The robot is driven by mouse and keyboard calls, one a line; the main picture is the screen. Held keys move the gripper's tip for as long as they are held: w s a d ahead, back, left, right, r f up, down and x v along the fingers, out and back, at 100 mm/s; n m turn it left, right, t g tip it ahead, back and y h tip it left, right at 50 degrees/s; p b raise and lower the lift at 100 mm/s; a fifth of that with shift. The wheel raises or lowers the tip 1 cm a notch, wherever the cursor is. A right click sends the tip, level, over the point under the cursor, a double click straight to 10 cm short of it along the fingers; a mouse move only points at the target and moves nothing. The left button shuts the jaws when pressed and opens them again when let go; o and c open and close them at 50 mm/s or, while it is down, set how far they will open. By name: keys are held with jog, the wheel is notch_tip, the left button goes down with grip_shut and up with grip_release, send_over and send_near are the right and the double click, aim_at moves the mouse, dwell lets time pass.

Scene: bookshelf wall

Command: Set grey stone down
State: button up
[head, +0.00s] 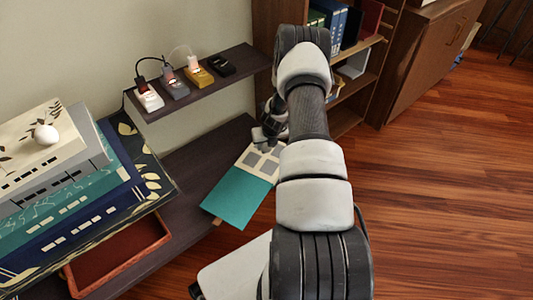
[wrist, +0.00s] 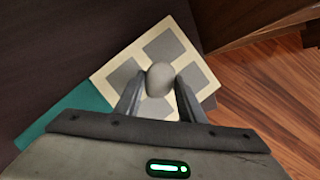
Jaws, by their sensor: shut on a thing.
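The grey stone (wrist: 160,78) is a smooth, rounded stone held between the two fingertips of my gripper (wrist: 160,96) in the wrist view. Behind it in that view is a cream panel with grey squares (wrist: 162,47), joined to a teal part (wrist: 62,116). I cannot tell whether the stone touches the panel. In the head view my gripper (head: 264,138) is over the far end of the same panel (head: 240,188), which lies on the dark lower shelf (head: 205,160) and reaches past its front edge. The stone is not clearly visible there.
A dark upper shelf (head: 215,82) above holds several small blocks with cables. At left, a stack of large books (head: 75,205) carries a white rounded object (head: 46,134); a reddish tray (head: 120,262) is below. A wooden bookcase (head: 345,118) stands beyond my arm.

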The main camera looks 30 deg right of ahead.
aim_at(267, 148)
notch_tip(267, 148, down, 4)
jog(key=shift+r+b, duration=0.1)
jog(key=shift+b, duration=0.5)
jog(key=shift+r, duration=0.1)
jog(key=o, duration=1.2)
jog(key=p+v, duration=0.3)
jog(key=v, duration=0.9)
jog(key=shift+a, duration=0.1)
